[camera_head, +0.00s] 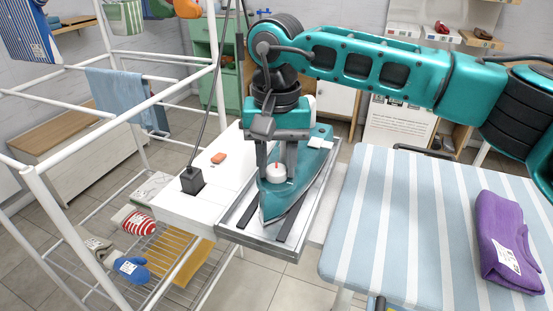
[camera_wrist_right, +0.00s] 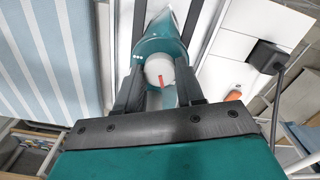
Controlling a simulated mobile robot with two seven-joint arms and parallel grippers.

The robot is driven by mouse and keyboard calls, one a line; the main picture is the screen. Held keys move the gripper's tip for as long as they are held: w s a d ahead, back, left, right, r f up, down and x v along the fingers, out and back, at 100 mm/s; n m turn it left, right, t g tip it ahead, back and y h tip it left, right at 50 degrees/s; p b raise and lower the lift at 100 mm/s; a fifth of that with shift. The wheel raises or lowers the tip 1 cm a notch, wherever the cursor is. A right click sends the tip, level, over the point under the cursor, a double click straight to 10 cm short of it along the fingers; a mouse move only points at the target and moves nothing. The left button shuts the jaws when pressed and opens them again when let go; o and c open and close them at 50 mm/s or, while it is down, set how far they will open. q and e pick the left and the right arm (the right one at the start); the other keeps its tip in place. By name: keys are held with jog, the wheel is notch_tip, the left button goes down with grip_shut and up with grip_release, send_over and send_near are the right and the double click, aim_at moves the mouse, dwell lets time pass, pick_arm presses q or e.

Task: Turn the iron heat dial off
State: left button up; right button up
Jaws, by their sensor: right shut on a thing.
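The teal iron (camera_head: 280,202) lies on a grey metal tray (camera_head: 262,246) at the end of the ironing board. Its round white heat dial (camera_head: 276,174) has a red mark. In the wrist view the dial (camera_wrist_right: 161,70) sits between the two dark fingers, with the red mark on its near side, slightly slanted. My right gripper (camera_head: 276,178) points down over the iron and is shut on the dial, one finger on each side. The exact contact is hard to see. The dial's setting labels cannot be read. My left gripper is not in view.
A black box with a cord (camera_head: 192,182) and a small orange piece (camera_head: 218,158) are on the white panel left of the tray. The striped ironing board (camera_head: 400,225) carries a folded purple cloth (camera_head: 503,240). A white drying rack (camera_head: 62,215) stands at left.

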jog(key=n, duration=0.4)
jog(key=shift+n, duration=0.3)
dwell(0.4)
jog(key=o, duration=0.8)
jog(key=shift+c, duration=0.2)
jog(key=shift+r, duration=0.1)
